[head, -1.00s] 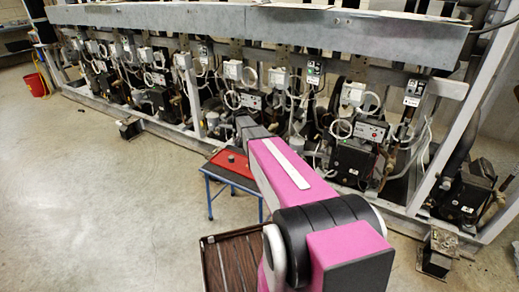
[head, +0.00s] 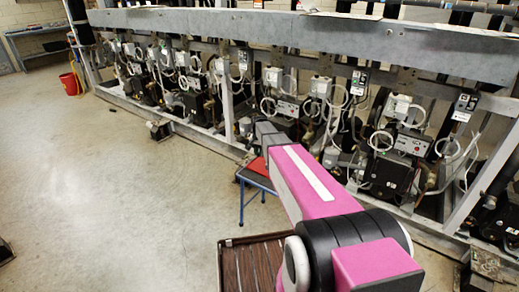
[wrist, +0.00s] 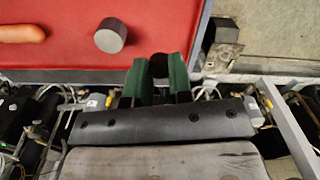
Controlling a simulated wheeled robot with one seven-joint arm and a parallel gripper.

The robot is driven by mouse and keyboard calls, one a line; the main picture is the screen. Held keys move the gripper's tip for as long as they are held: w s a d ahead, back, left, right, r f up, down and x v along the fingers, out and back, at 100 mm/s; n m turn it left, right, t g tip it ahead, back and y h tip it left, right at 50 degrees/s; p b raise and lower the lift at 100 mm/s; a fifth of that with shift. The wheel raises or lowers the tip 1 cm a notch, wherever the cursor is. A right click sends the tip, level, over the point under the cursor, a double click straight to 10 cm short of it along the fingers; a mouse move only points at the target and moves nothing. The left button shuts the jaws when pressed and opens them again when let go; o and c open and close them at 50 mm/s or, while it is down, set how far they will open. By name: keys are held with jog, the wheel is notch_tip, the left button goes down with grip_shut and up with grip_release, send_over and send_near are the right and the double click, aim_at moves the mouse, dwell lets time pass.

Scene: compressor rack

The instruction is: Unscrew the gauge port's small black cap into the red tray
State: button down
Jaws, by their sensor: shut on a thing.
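The red tray (wrist: 65,75) fills the upper left of the wrist view, and a sliver of it (head: 258,166) shows beside my arm in the head view. A dark grey cylinder (wrist: 109,35) stands in the tray. My gripper (wrist: 158,72) has green fingers at the tray's near right edge in the wrist view. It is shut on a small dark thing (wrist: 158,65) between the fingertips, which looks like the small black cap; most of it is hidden. In the head view my arm hides the gripper. I cannot make out the gauge port.
An orange handle-like thing (wrist: 22,33) lies in the tray. The tray rests on a blue-legged stand (head: 256,181). The compressor rack (head: 300,110) runs behind it. A brown slatted top (head: 250,262) is at the front. Open floor (head: 120,220) lies to the left.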

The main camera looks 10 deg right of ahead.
aim_at(259, 164)
jog(key=shift+f, duration=2.95)
jog(key=c, duration=0.9)
grip_release()
jog(key=shift+c, duration=0.8)
jog(key=shift+r, duration=3.5)
